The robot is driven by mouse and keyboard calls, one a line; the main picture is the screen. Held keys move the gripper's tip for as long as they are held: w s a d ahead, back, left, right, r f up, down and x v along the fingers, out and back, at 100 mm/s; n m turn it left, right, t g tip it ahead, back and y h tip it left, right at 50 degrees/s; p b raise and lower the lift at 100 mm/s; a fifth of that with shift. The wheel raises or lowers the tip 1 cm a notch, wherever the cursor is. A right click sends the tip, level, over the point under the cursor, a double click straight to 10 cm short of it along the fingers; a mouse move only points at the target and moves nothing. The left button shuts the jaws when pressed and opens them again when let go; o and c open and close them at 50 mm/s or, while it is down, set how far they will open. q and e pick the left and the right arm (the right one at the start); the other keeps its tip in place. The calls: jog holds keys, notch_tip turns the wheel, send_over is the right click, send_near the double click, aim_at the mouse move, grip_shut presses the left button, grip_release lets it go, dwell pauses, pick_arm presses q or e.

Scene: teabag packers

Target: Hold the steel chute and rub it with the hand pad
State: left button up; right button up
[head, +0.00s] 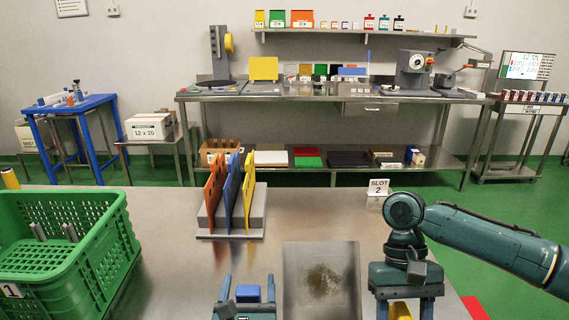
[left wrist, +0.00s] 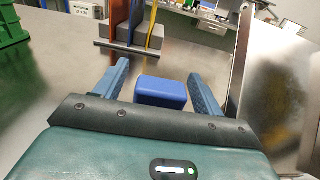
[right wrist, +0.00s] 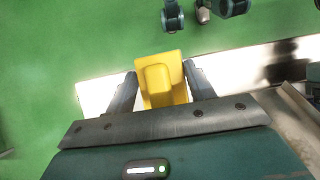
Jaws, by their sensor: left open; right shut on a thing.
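The steel chute (head: 322,265) lies on the bench in front of me, with a brown-green stain on its face. Part of it shows at the right of the left wrist view (left wrist: 285,110). My left gripper (head: 249,281) is open, just left of the chute. A blue block (left wrist: 161,92) sits between its spread fingers, with gaps beside it; I cannot tell what it is attached to. My right gripper (right wrist: 160,72) is shut on the yellow hand pad (right wrist: 158,88), right of the chute. In the head view the pad (head: 401,311) is mostly hidden by that gripper.
A green crate (head: 65,245) with metal pieces stands at the left. A grey rack (head: 257,213) with orange, blue and yellow boards stands behind the left gripper. A "SLOT 2" sign (head: 379,187) is at the far bench edge. The bench (head: 190,285) between crate and left gripper is clear.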

pick_arm(q)
jog(key=shift+w, duration=0.7)
jog(key=c, duration=1.3)
jog(key=shift+o, duration=0.2)
